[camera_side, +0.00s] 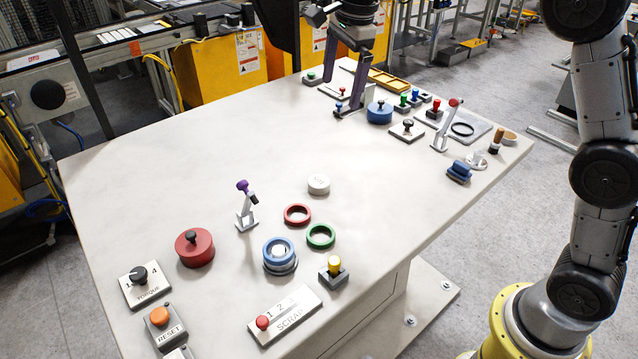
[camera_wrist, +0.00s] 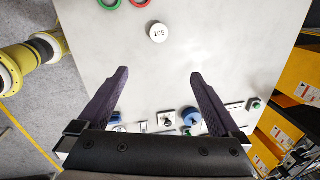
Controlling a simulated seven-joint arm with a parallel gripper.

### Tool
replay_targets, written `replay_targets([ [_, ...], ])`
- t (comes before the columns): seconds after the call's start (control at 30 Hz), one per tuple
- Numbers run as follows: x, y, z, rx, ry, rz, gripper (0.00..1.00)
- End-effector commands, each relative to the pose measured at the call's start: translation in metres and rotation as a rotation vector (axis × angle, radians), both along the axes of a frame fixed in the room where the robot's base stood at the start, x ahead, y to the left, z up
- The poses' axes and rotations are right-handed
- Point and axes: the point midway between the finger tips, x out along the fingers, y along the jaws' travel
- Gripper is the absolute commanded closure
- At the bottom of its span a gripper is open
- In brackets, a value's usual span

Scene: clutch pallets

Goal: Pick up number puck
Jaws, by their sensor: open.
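The number puck (camera_side: 319,184) is a small white disc lying flat near the middle of the table in the side view. In the wrist view the puck (camera_wrist: 158,33) shows dark digits that look like 105 on top, ahead of my fingertips and roughly between their lines. My gripper (camera_side: 338,97) is at the far end of the table in the side view, well apart from the puck. In the wrist view my gripper (camera_wrist: 160,75) has its two dark fingers spread wide with nothing between them.
A red ring (camera_side: 297,215) and a green ring (camera_side: 321,236) lie near the puck. A purple-topped lever (camera_side: 246,205) stands to its left. A blue knobbed disc (camera_side: 380,113) and several buttons sit near my gripper. The table between gripper and puck is clear.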

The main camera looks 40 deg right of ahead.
Motion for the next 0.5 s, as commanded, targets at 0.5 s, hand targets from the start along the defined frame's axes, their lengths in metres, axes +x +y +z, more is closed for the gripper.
replay_targets([
  [0.5,0.048,0.020,-0.124,-0.016,0.174,0.021,0.00],
])
